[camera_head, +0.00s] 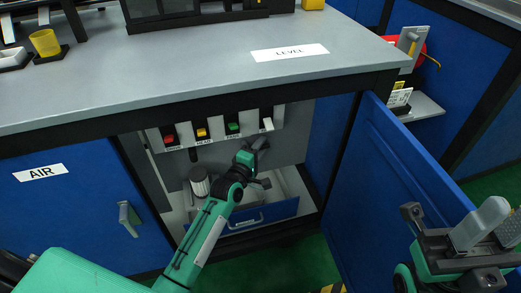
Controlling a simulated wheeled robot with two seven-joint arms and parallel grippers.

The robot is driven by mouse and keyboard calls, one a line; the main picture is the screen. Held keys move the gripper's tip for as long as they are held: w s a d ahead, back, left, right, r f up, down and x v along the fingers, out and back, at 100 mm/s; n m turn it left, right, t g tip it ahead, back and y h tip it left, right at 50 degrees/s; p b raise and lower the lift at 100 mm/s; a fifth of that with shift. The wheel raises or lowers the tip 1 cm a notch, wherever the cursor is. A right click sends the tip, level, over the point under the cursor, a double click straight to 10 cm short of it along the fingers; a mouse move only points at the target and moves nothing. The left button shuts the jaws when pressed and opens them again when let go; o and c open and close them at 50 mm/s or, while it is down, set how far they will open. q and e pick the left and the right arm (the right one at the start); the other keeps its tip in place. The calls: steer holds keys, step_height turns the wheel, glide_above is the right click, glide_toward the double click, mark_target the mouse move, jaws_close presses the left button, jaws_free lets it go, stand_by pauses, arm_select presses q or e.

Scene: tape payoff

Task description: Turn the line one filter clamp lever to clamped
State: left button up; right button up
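My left gripper (256,152) is inside the open cabinet under the grey counter, at the end of my green arm. It is small and dark against the back panel, below the white switch (266,124); I cannot tell whether its fingers are open or touch anything. A whitish ribbed cylinder (200,182), which looks like a filter, stands left of my forearm. I cannot make out the filter clamp lever for certain; my arm and gripper cover part of the panel. My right gripper (497,228) is at the lower right, outside the cabinet, apparently open and empty.
Red (169,139), yellow (202,132) and green (233,128) switches line the panel's top. A blue drawer front (262,218) is below. The open blue door (392,190) stands between the cabinet and my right gripper. A closed AIR door (75,220) is at left.

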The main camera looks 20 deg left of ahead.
arm_select(q)
steer(key=shift+w, duration=0.15)
steer(key=shift+c, duration=0.5)
jaws_close()
